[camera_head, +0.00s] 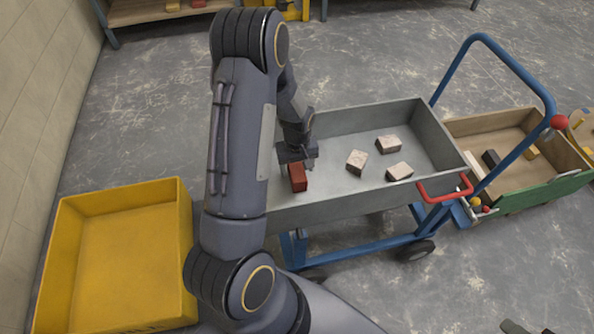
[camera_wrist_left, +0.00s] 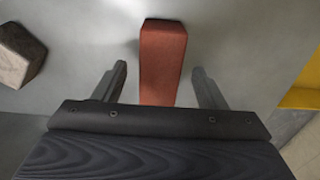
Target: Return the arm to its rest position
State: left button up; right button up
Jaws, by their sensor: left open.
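My left arm comes in from the left in the head view and reaches over the grey tub of the blue cart (camera_head: 345,203). My left gripper (camera_head: 298,160) is low inside the tub, near its left end. A red brick (camera_head: 298,178) lies on the tub floor at the gripper. In the left wrist view the red brick (camera_wrist_left: 163,62) shows between the two spread fingers (camera_wrist_left: 160,88), with a gap on each side. The gripper is open. I cannot tell how far the fingertips are above the tub floor. My right gripper is not clearly seen.
Several pale bricks (camera_head: 357,162) lie in the tub to the right of the gripper. An empty yellow tub (camera_head: 120,265) stands at the left. A wooden-bedded cart (camera_head: 500,125) with a few blocks stands at the right. The blue handle (camera_head: 510,62) rises at the tub's right end.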

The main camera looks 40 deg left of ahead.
pick_arm(q)
jog(key=shift+r+p, duration=0.35)
jog(key=shift+r, duration=1.9)
jog(key=s+d+r+m+t+h, duration=0.1)
jog(key=s+d+r+m, duration=0.15)
jog(key=r, duration=0.55)
jog(key=s+d+r+m+t+h, duration=0.1)
jog(key=s+d+r+t, duration=0.2)
jog(key=r, duration=0.4)
jog(key=s+d+r+m+t+h, duration=0.1)
jog(key=s+d+r+m, duration=0.3)
jog(key=s, duration=0.3)
jog(key=s+d+r+m+t+h, duration=0.1)
jog(key=s+d+r, duration=0.3)
jog(key=s+d, duration=0.15)
notch_tip(320, 180, up, 19)
jog(key=p, duration=2)
jog(key=shift+s+r, duration=0.2)
jog(key=shift+s, duration=0.1)
pick_arm(e)
notch_tip(320, 180, up, 21)
pick_arm(q)
jog(key=shift+a, duration=0.1)
pick_arm(e)
jog(key=shift+c, duration=0.5)
